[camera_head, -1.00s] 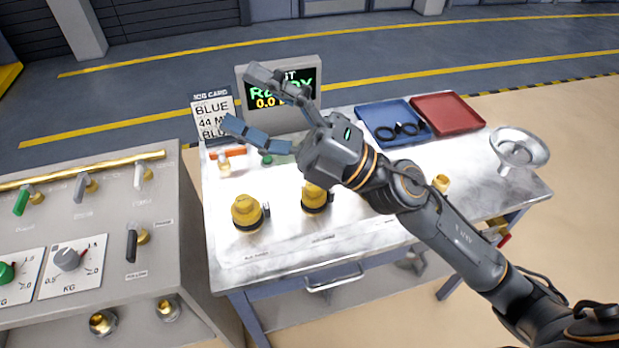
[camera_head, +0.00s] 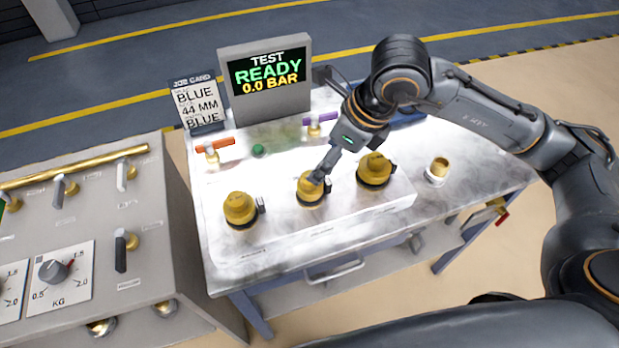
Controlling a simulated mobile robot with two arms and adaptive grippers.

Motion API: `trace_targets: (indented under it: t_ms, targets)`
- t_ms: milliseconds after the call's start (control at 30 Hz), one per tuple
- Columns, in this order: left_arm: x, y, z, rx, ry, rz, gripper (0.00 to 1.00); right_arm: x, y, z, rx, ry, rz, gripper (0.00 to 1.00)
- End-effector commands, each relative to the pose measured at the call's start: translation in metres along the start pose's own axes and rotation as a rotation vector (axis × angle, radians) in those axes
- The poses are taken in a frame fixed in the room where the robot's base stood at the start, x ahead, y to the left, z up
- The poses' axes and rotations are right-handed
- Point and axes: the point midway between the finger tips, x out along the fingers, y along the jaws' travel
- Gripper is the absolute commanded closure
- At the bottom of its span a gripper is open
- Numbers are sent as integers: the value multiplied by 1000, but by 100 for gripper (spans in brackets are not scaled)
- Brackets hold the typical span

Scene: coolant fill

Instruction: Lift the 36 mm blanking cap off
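Three yellow caps with black collars stand in a row on the pale block on the bench: a left cap (camera_head: 240,208), a middle cap (camera_head: 308,190) and a larger right cap (camera_head: 374,168). Their labels are too small to read, so I cannot tell which is 36 mm by marking. My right gripper (camera_head: 322,128) is above and behind the middle cap. Its fingers are spread wide; the lower finger overlaps the top of the middle cap, and I cannot tell if it touches. The upper finger points up beside the display. My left gripper is out of view.
A display (camera_head: 265,82) reads "TEST READY 0.0 BAR"; a job card (camera_head: 197,103) reads "BLUE 44 MM BLUE". Orange (camera_head: 219,146) and purple (camera_head: 319,118) handles stand behind the caps. A yellow fitting (camera_head: 437,169) stands at right. A control panel (camera_head: 95,225) is at left.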

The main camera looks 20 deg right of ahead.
Motion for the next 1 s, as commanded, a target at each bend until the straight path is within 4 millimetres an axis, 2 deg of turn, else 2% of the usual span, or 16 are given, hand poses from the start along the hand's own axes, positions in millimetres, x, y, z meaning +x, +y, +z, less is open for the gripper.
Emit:
trace_targets:
  t_ms: [133,333,433,567,700,967,1000]
  targets:
    - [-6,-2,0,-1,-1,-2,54,25,1,1,-1,0,5,24]
    - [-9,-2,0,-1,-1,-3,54,40,1,1,-1,-1,3,24]
    - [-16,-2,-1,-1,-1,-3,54,49,2,1,0,1,6,24]
    - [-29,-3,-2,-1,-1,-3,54,68,3,0,-1,2,6,24]
    - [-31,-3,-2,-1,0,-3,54,87,3,0,-1,-1,5,24]
    - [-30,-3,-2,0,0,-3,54,92,2,-1,-2,-2,3,24]
    - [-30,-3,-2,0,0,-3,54,92,2,-1,-2,-2,3,28]
